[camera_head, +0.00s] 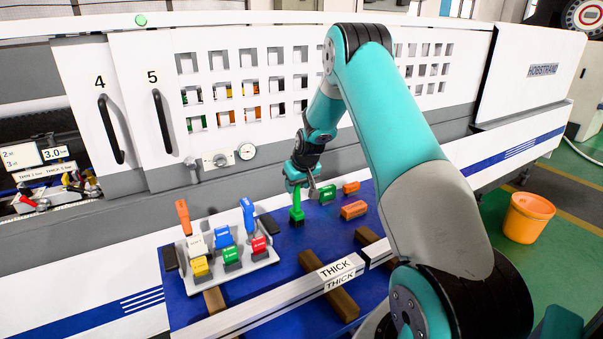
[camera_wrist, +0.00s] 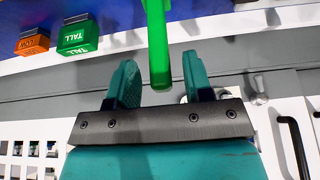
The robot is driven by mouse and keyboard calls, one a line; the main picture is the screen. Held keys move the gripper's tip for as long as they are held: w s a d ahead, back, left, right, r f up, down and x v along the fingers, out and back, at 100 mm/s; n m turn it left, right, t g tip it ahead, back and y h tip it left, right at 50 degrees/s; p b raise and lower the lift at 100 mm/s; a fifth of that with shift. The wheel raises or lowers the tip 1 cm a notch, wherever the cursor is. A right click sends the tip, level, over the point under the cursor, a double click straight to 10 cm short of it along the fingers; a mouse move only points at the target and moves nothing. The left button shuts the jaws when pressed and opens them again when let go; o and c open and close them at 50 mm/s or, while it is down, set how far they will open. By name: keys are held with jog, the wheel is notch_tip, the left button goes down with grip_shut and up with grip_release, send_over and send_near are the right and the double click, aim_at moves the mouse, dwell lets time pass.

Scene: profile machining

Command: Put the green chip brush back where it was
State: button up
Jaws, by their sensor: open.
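The green chip brush (camera_head: 297,213) stands upright on the blue table top, handle up, to the right of the white holder. My gripper (camera_head: 298,180) is directly above it, pointing down at its handle. In the wrist view the green handle (camera_wrist: 157,40) comes down from the top edge, and its end lies between the two spread fingers (camera_wrist: 160,85). Gaps show on both sides of the handle, so the fingers are apart from it. The brush's bristle end is not clear in the wrist view.
The white holder (camera_head: 262,262) carries coloured blocks, an orange brush (camera_head: 183,216) and a blue brush (camera_head: 248,214). A green block (camera_head: 327,194) and orange blocks (camera_head: 354,210) lie right of the green brush. White THICK bars (camera_head: 285,297) cross the front; the machine's white wall stands behind.

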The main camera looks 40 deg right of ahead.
jog(key=b+v, duration=0.3)
jog(key=v, duration=0.7)
jog(key=s+a+r+n+y, duration=0.1)
jog(key=s+a+r+n, duration=0.15)
jog(key=a, duration=0.65)
jog(key=s+a+r+n+g+y, duration=0.15)
jog(key=s+a, duration=0.25)
jog(key=a, duration=0.5)
jog(key=s+a+r+n+y, duration=0.1)
jog(key=s+a+r, duration=0.2)
jog(key=a, duration=0.6)
jog(key=s+a+n+g+y, duration=0.1)
jog(key=s+a+n, duration=0.1)
jog(key=s+a, duration=0.4)
jog(key=s+a+r+n+g+y, duration=0.1)
jog(key=s+a, duration=0.5)
jog(key=s, duration=0.8)
jog(key=shift+s+r+n+g+p, duration=0.25)
jog(key=shift+n+g, duration=0.2)
jog(key=shift+n, duration=0.55)
